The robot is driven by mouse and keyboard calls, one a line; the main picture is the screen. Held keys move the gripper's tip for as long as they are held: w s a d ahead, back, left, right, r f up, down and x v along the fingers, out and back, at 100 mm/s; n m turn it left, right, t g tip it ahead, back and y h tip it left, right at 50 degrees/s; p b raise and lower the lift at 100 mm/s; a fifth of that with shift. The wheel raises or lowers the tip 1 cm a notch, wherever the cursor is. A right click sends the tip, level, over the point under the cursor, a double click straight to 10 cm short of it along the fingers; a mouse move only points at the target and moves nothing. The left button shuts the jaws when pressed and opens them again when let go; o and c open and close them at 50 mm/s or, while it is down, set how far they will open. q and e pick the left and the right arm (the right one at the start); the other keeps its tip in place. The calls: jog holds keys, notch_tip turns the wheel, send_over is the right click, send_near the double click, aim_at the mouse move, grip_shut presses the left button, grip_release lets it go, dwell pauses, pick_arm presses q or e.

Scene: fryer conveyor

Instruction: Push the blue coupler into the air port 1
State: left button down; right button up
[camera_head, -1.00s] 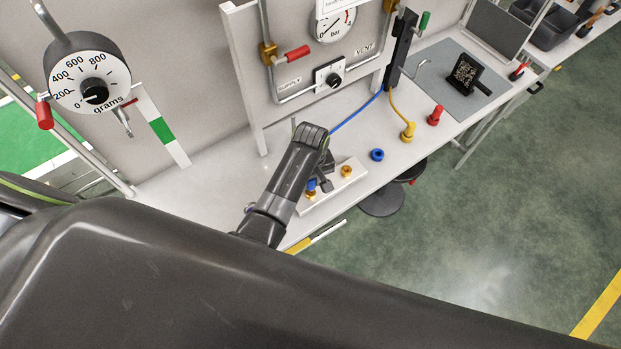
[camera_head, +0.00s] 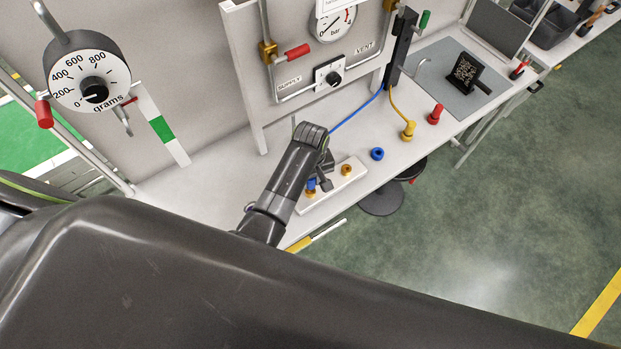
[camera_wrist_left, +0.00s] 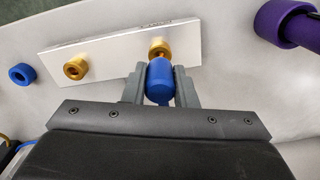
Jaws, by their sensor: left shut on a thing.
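The blue coupler (camera_wrist_left: 160,82) is held between the fingers of my left gripper (camera_wrist_left: 160,88) in the left wrist view. Its front end is at a brass port (camera_wrist_left: 159,48) on the white block (camera_wrist_left: 115,48); I cannot tell how deep it sits. In the head view the coupler (camera_head: 311,184) shows as a small blue piece just above the near brass port (camera_head: 310,194), beside my left gripper (camera_head: 322,184). A second brass port (camera_wrist_left: 76,68) on the block is empty. My right gripper is not in view.
A loose blue ring (camera_head: 377,154) lies on the bench right of the block. A yellow coupler (camera_head: 408,131) and a red one (camera_head: 435,115) stand further right. A purple cylinder (camera_wrist_left: 280,22) is close on the right in the wrist view. A gauge panel stands behind.

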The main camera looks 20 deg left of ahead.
pick_arm(q)
jog(key=shift+f+b, duration=0.7)
jog(key=shift+f, duration=0.45)
dwell(0.4)
jog(key=c, duration=1.1)
grip_release()
jog(key=shift+r, duration=0.1)
jog(key=shift+r+p, duration=0.85)
jog(key=shift+r, duration=2.05)
